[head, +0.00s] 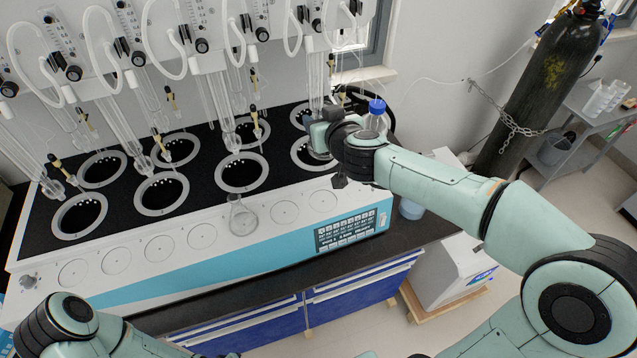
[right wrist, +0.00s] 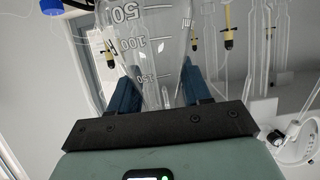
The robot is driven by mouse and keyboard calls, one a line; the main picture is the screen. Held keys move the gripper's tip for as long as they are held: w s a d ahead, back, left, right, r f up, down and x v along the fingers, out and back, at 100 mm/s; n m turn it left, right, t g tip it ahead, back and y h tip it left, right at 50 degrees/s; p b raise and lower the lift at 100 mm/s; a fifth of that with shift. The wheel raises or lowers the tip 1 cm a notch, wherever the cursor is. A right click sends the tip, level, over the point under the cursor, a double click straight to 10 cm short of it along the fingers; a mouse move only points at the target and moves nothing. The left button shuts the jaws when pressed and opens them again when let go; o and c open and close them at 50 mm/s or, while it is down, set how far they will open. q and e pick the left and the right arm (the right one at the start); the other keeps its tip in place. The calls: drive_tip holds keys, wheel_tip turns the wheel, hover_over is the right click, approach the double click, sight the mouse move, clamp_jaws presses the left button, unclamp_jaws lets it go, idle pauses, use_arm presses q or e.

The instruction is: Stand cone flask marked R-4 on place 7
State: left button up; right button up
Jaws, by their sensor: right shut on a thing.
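My right gripper (head: 322,138) is at the right end of the distiller, over the front-row heating place (head: 301,153) there. In the right wrist view its two blue fingers are shut on a clear graduated cone flask (right wrist: 148,45). In the head view the gripper and arm mostly hide this flask, and I cannot tell whether it touches the place. No R-4 mark or place number is readable. Another clear cone flask (head: 242,218) stands upright on the distiller's white front ledge. My left gripper is out of view; only part of that arm shows at bottom left.
The distiller (head: 120,262) has two rows of ringed heating places, with glass tubes and white hoses above. A blue-capped bottle (head: 376,112) stands behind my right wrist. A chained black gas cylinder (head: 540,85) is at right. The ledge has several empty round spots.

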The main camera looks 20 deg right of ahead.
wheel_tip(320, 180, down, 5)
drive_tip(key=shift+s+r, duration=0.15)
drive_tip(key=shift+r, duration=0.05)
wheel_tip(320, 180, down, 14)
drive_tip(key=b, duration=0.8)
drive_tip(key=shift+b, duration=0.3)
drive_tip(key=shift+f, duration=0.35)
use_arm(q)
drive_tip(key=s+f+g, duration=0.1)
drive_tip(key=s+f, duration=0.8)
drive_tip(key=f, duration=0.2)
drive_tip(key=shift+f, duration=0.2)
use_arm(e)
drive_tip(key=o, duration=0.7)
drive_tip(key=shift+f+b, duration=0.15)
drive_tip(key=shift+b, duration=0.15)
drive_tip(key=o, duration=0.5)
